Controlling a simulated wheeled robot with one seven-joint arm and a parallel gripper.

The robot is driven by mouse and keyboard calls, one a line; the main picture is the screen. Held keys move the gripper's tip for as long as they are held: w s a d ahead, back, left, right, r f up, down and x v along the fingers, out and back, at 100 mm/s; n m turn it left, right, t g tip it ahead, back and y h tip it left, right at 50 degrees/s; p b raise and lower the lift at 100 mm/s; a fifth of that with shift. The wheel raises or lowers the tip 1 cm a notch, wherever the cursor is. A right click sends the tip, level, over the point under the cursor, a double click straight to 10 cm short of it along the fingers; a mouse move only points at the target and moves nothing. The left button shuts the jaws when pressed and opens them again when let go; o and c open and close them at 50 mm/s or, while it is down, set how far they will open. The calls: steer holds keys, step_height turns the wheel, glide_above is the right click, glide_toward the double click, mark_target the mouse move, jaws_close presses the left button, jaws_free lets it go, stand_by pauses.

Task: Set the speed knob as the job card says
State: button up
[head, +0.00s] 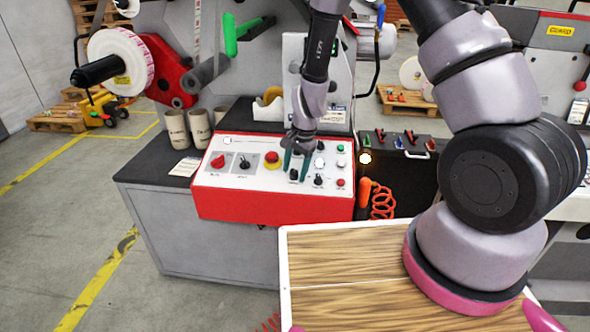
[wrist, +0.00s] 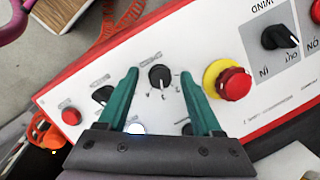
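The red-edged control panel (head: 235,200) carries several knobs and buttons. A round black knob (wrist: 160,76) with a pale pointer line and dial marks around it shows between my fingers in the wrist view. It appears to be the black knob (head: 294,174) just below my fingertips in the head view. Its printed label is too small to read, so I cannot confirm it is the speed knob. My gripper (wrist: 158,80) is open, its green fingers on either side of that knob with gaps visible. It also shows over the panel in the head view (head: 296,164). No job-card text is legible.
A red emergency button (wrist: 234,84) on a yellow ring is beside the fingers. Another black knob (wrist: 102,95) and a red button (wrist: 71,116) are on the other side. A wooden-topped surface (head: 340,265) stands in front. A small white card (head: 187,166) lies left of the panel.

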steer(key=v, duration=1)
steer(key=shift+r, duration=0.4)
steer(key=s+d+r+n+t+y, duration=0.15)
steer(key=d+r, duration=0.25)
steer(key=r, duration=0.6)
steer(key=s+d+r+n+t, duration=0.15)
steer(key=d+r, duration=0.25)
steer(key=r, duration=0.7)
steer(key=s+d+r+t, duration=0.1)
steer(key=s+d+r, duration=0.4)
steer(key=s, duration=0.2)
steer(key=s+d+r+n+t+h, duration=0.1)
steer(key=s+d+r+t, duration=0.1)
steer(key=s+d+r, duration=0.2)
steer(key=s+r, duration=0.2)
steer(key=s, duration=0.1)
steer(key=shift+s+d+r+n, duration=0.2)
steer(key=shift+d+r+n, duration=0.1)
steer(key=shift+d, duration=0.1)
